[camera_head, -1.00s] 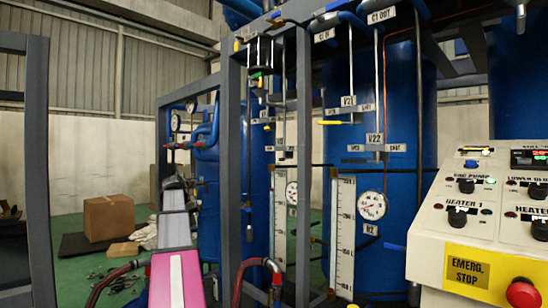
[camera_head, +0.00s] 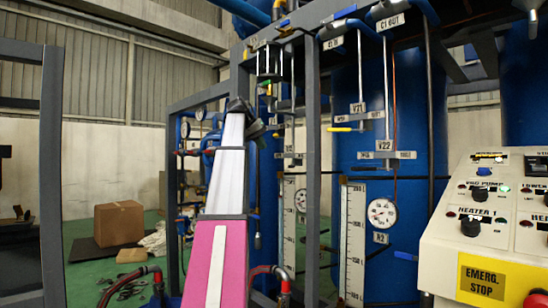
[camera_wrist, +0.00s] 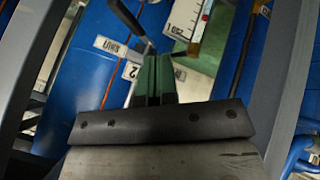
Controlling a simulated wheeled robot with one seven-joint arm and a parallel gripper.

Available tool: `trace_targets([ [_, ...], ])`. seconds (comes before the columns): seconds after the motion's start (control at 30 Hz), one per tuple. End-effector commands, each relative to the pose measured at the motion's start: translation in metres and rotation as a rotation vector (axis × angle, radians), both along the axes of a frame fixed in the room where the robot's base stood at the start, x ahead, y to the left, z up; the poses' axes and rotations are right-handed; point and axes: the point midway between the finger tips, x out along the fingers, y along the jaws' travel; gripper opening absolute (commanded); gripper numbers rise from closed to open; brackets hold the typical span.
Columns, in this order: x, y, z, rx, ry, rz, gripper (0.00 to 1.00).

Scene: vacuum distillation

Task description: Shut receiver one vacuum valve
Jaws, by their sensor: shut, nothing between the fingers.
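My gripper (camera_wrist: 155,80) shows green fingers pressed together, with nothing between them. In the wrist view, a dark lever handle (camera_wrist: 128,18) is just beyond and left of the fingertips; I cannot tell whether they touch. A plate marked SHUT (camera_wrist: 118,47) and a tag ending in 2 (camera_wrist: 132,70) are beside the fingers. In the head view, my gripper (camera_head: 258,128) is raised at the frame, left of receiver one's valve plates (camera_head: 290,155). The head view is too small to tell the position of those handles. The V22 tag (camera_head: 385,147) hangs at the right tank.
Grey frame posts (camera_head: 313,180) stand close right of my arm. A level gauge (camera_head: 353,240) and a round dial (camera_head: 382,213) are on the right tank. The control panel (camera_head: 480,240) is at the right. A cardboard box (camera_head: 118,223) sits on the floor left.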

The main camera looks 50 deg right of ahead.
Motion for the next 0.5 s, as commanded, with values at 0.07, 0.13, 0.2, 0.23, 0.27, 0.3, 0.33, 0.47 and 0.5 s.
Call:
trace_targets([
  [0.07,-0.002,-0.005,-0.009,0.001,0.0,0.0,0.0],
  [0.13,-0.005,-0.01,-0.017,0.002,0.001,0.0,0.0],
  [0.2,-0.007,-0.017,-0.028,0.001,0.002,0.0,0.0],
  [0.23,-0.008,-0.021,-0.033,0.001,0.002,0.0,0.0],
  [0.27,-0.01,-0.024,-0.037,0.001,0.002,0.0,0.0],
  [0.3,-0.011,-0.028,-0.043,0.002,0.001,0.0,0.0],
  [0.33,-0.012,-0.031,-0.048,0.002,0.001,0.0,0.0],
  [0.47,-0.017,-0.045,-0.068,0.002,0.002,0.001,0.0],
  [0.5,-0.019,-0.049,-0.073,0.002,0.001,0.0,0.0],
])
